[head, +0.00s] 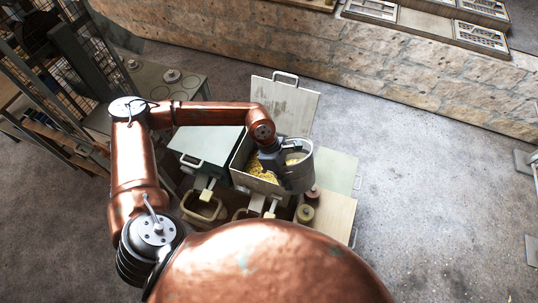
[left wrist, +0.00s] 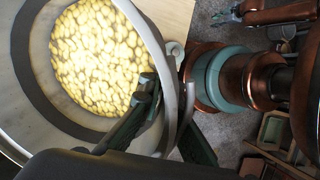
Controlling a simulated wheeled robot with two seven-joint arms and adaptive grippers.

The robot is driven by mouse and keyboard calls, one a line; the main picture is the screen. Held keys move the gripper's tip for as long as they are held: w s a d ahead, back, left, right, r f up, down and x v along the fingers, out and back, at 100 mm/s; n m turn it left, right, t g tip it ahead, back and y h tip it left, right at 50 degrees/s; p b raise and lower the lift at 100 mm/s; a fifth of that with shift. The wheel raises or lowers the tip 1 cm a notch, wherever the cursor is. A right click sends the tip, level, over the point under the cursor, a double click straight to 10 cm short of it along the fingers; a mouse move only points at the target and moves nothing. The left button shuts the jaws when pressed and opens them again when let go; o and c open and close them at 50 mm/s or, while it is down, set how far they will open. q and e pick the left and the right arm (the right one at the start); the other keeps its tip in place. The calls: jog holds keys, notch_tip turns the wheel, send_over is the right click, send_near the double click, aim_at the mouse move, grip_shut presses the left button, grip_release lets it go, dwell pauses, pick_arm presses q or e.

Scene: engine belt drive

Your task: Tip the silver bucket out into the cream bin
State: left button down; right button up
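The silver bucket (head: 299,178) is held up over the right side of the open cream bin (head: 257,186) in the head view. The bin's lid (head: 284,104) stands raised behind it, and yellow pieces show inside the bin. The left wrist view looks into the bucket (left wrist: 32,50), where many pale yellow pieces lie; it looks near upright. My left gripper (head: 272,160) is shut on the bucket's rim, with green fingers (left wrist: 165,118) on either side of the wall. A copper arm with a small grey end (left wrist: 226,15) shows in the left wrist view, possibly my right; its jaws are unclear.
A closed bin with a pale green lid (head: 208,144) stands left of the open bin. Pale lids (head: 337,216) lie to the right, beside small round jars (head: 305,213). Small tan tubs (head: 204,211) stand in front.

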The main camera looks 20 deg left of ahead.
pick_arm(q)
jog(key=shift+w+a+r+g+h+b, duration=0.3)
jog(key=shift+w+a+g+h+b, duration=0.15)
jog(key=shift+a+h, duration=0.2)
jog(key=shift+w+a+r+g+h+b, duration=0.1)
jog(key=shift+a+r+g+h+b, duration=0.15)
jog(key=shift+h+b, duration=0.4)
jog(key=shift+w+a+r+g+h+b, duration=0.15)
jog(key=shift+r+g+h+b, duration=0.2)
jog(key=shift+h+b, duration=0.3)
jog(key=shift+r, duration=0.3)
jog(key=shift+a+f+g+h+b, duration=0.25)
jog(key=shift+h+b, duration=0.3)
jog(key=shift+b, duration=0.3)
jog(key=shift+w+a+f+g+h+b, duration=0.2)
jog(key=shift+f+g+h+b, duration=0.1)
jog(key=shift+b, duration=0.65)
jog(key=shift+w, duration=0.1)
jog(key=shift+r, duration=0.1)
jog(key=shift+a+h+b, duration=0.1)
jog(key=shift+h+b, duration=0.2)
jog(key=shift+b, duration=0.15)
jog(key=shift+w+a+b, duration=0.1)
jog(key=shift+w+b, duration=0.05)
jog(key=shift+b, duration=0.15)
